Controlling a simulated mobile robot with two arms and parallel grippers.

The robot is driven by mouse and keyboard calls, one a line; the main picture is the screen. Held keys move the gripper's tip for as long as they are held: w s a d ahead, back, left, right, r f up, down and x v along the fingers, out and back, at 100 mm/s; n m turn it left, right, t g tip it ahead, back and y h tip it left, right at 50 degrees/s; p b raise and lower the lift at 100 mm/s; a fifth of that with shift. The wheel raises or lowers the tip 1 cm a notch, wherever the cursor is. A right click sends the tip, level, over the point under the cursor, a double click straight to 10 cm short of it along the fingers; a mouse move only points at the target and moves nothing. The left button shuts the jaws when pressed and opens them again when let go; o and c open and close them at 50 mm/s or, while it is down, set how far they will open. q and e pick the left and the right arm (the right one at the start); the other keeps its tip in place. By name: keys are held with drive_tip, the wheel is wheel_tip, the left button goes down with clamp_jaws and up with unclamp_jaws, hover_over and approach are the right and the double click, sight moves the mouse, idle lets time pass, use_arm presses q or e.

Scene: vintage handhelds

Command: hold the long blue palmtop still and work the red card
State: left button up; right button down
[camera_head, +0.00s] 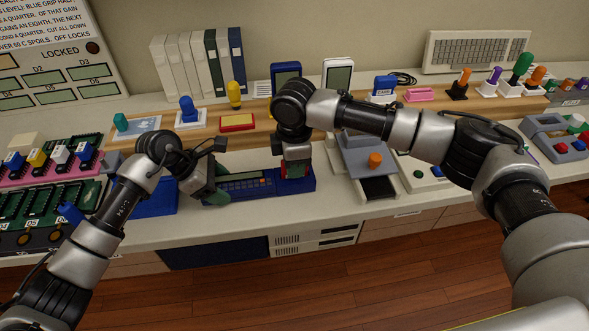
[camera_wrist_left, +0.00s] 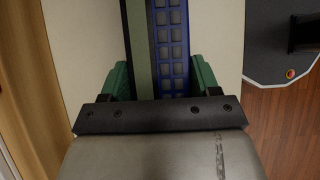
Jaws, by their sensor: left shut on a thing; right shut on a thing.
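The long blue palmtop (camera_head: 250,184) lies on the worktop near its front edge, with its keys facing up. My left gripper (camera_head: 208,192) is shut on its left end. In the left wrist view, the green finger pads of my left gripper (camera_wrist_left: 160,82) stand on both sides of the blue palmtop (camera_wrist_left: 171,45). My right gripper (camera_head: 296,172) points down at the palmtop's right end and is shut on the red card (camera_head: 295,171). Only a little red shows between its fingers; the fingers hide most of the card and how far it sits in the palmtop.
A grey device with an orange knob (camera_head: 375,160) stands just right of the palmtop. A wooden shelf behind holds a red and yellow block (camera_head: 237,123), a yellow-handled tool (camera_head: 235,92) and several coloured-handled tools. Green boards with sockets (camera_head: 40,200) lie at left. The worktop's front edge is close.

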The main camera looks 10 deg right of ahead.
drive_tip(key=shift+r, duration=0.95)
drive_tip(key=shift+r, duration=2.85)
use_arm(q)
drive_tip(key=o, duration=1.6)
drive_tip(key=shift+c, duration=0.2)
drive_tip(key=shift+v, duration=3.75)
